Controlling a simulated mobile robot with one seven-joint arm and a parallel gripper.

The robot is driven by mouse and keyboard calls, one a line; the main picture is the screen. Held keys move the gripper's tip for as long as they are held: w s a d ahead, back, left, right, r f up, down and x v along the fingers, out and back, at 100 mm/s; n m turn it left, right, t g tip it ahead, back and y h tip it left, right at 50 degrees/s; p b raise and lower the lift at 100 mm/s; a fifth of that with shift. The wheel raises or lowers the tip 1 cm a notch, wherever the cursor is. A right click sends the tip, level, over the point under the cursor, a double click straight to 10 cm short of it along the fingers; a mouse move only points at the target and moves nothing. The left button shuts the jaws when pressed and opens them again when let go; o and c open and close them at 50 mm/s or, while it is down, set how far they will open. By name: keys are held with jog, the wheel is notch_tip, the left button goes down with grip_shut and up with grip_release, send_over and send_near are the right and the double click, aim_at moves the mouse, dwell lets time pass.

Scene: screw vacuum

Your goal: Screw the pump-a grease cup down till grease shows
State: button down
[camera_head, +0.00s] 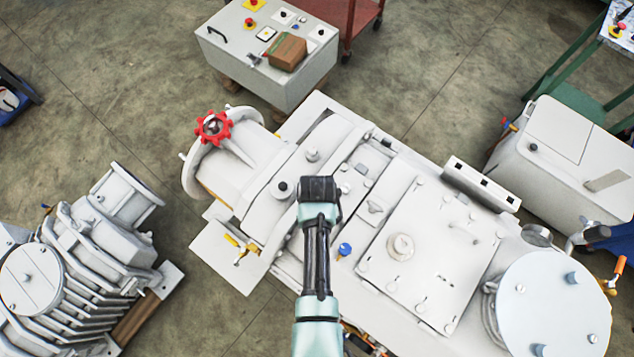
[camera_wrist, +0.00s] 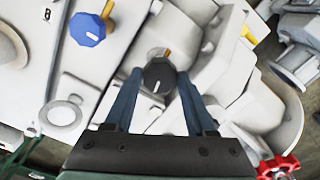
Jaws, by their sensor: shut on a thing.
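A dark round cap with a white line on top (camera_wrist: 158,80), which looks like the grease cup, sits between the two blue fingers of my gripper (camera_wrist: 158,72) in the wrist view. The fingers are shut on its sides. A pale fitting and a short orange piece show just beyond it. I see no grease around the cap. In the head view my gripper (camera_head: 317,188) is over the middle of the large pale pump (camera_head: 245,275), and its hand hides the fingertips. A dark knob (camera_head: 283,187) shows just left of the hand.
A blue knob (camera_wrist: 87,29) with an orange lever stands close by in the wrist view. A red handwheel (camera_head: 213,127) is at the pump's upper left. A control box (camera_head: 260,75) stands behind. Another machine (camera_head: 90,250) is at lower left, with open floor between.

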jog(key=shift+c, duration=1.2)
grip_release()
jog(key=shift+r, duration=0.1)
notch_tip(320, 180, up, 13)
jog(key=b, duration=0.1)
